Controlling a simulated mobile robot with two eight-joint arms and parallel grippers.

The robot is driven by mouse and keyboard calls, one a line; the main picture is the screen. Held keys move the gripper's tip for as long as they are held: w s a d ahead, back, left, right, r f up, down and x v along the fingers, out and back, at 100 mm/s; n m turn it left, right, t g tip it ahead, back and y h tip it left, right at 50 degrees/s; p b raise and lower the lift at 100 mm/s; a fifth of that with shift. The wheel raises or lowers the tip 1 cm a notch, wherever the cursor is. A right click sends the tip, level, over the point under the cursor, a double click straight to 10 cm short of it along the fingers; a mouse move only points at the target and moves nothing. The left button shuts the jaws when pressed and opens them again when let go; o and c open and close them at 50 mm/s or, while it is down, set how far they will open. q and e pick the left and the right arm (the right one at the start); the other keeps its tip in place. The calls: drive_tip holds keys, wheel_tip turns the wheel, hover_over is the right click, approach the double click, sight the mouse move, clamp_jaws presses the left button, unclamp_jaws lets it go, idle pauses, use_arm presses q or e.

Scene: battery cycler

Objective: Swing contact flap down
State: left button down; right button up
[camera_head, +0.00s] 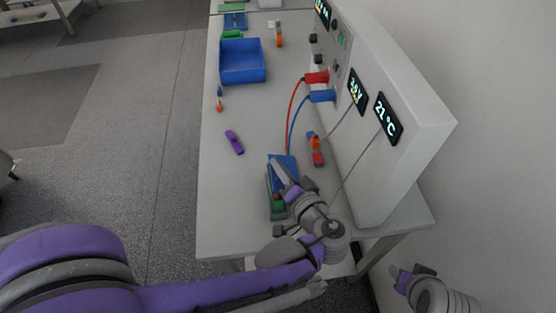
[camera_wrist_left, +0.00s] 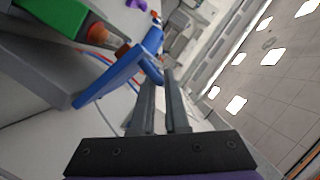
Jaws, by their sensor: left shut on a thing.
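The contact flap (camera_head: 289,164) is a blue plate on a small grey and green fixture (camera_head: 271,193) near the table's front end. In the left wrist view the flap (camera_wrist_left: 118,74) stands raised at an angle from the grey fixture body (camera_wrist_left: 30,72). A green block (camera_wrist_left: 52,16) and an orange-brown cylindrical piece (camera_wrist_left: 103,36) show beside it. My left gripper (camera_head: 284,178) is at the flap; in its wrist view the fingers (camera_wrist_left: 163,76) are shut on the flap's end. My right gripper (camera_head: 411,277) is at the lower right, off the table; its jaw state is unclear.
A cycler cabinet (camera_head: 405,85) with displays stands along the table's right side. Red (camera_head: 293,105) and blue (camera_head: 291,128) cables run from it towards the fixture.

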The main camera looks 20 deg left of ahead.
use_arm(q)
drive_tip(key=shift+s+a+f+n+h+p, duration=0.2)
drive_tip(key=shift+a+f+n+h, duration=0.1)
drive_tip(key=shift+f+n, duration=0.25)
drive_tip(key=shift+s+a+f+n+h+p, duration=0.15)
drive_tip(key=shift+a+f+n+h, duration=0.15)
drive_tip(key=shift+n, duration=0.45)
drive_tip(key=c, duration=1.2)
unclamp_jaws()
drive_tip(key=shift+d, duration=0.1)
drive_tip(key=v, duration=1)
drive_tip(key=shift+s+b, duration=0.3)
drive_tip(key=shift+s, duration=0.1)
drive_tip(key=shift+r, duration=0.1)
